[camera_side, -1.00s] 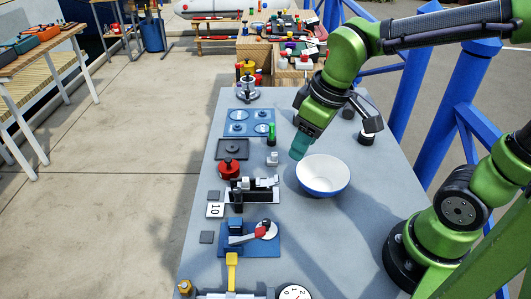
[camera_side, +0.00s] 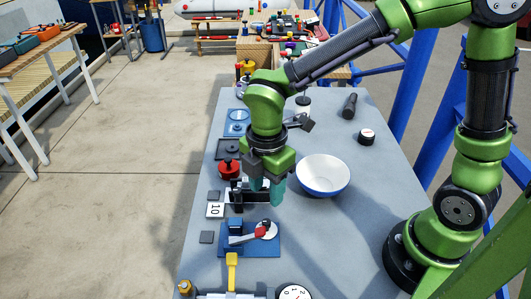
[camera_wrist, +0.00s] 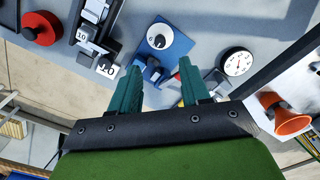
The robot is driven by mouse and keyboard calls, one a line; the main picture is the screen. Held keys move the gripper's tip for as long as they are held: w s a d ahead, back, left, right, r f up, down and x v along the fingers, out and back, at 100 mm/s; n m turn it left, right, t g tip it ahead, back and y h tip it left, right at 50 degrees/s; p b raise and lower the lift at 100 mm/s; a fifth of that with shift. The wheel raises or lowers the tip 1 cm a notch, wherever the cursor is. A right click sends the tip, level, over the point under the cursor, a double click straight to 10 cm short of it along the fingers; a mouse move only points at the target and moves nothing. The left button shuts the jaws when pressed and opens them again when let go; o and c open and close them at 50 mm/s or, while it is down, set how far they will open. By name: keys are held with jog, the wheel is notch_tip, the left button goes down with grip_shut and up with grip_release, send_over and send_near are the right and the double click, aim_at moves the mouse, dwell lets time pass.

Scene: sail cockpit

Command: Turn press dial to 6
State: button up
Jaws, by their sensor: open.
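A white round dial (camera_side: 266,229) with a red part beside it sits on a blue base plate (camera_side: 262,249) towards the near end of the table. In the wrist view the white dial (camera_wrist: 160,37) shows small dark marks, too small to read surely. A round gauge with a black rim (camera_side: 294,293) is at the bottom edge; it also shows in the wrist view (camera_wrist: 237,63). I cannot tell for certain which is the press dial. My gripper (camera_side: 267,189) points down above the black clamp-like fixture, beyond the blue plate. Its teal fingers (camera_wrist: 159,72) are apart and empty.
A white bowl with a blue outside (camera_side: 322,175) stands right of my gripper. A red knob (camera_side: 229,168) and a "10" card (camera_side: 215,210) are to its left. A yellow handle (camera_side: 232,270) is nearer. The table's right middle (camera_side: 330,235) is clear.

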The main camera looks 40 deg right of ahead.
aim_at(266, 221)
notch_tip(266, 221, down, 10)
jog(key=shift+r, duration=0.1)
dwell(0.4)
grip_shut()
